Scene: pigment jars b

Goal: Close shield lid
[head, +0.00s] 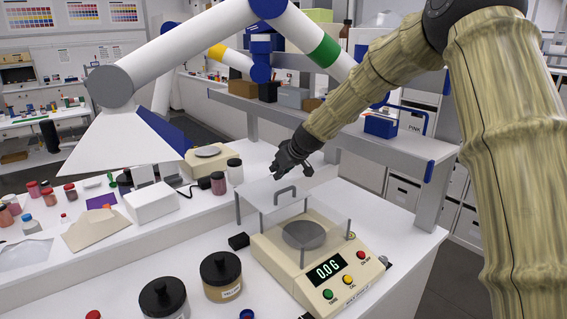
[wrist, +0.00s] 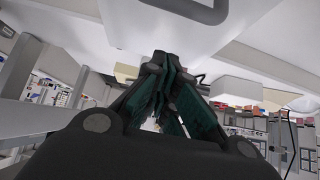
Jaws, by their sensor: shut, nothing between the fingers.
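The cream balance (head: 318,262) stands on the white bench, its display reading 0.0 G. A clear draft shield with grey corner posts (head: 348,229) surrounds its round grey pan (head: 304,235). The shield's clear lid carries a grey handle (head: 286,190) at the top. The pane's edges are faint, so I cannot tell how far it covers the shield. My gripper (head: 279,171) is shut and empty, just above and behind the handle, apart from it in the picture. In the wrist view, my closed fingers (wrist: 160,62) point toward pale surfaces, with the grey handle (wrist: 188,10) at the top edge.
Two black-lidded jars (head: 221,275) stand left of the balance, and a small black block (head: 239,241) sits beside it. A white box (head: 150,202) and a dark-red jar (head: 218,183) stand behind left. A raised shelf (head: 400,139) runs behind right. Bench right of the balance is mostly clear.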

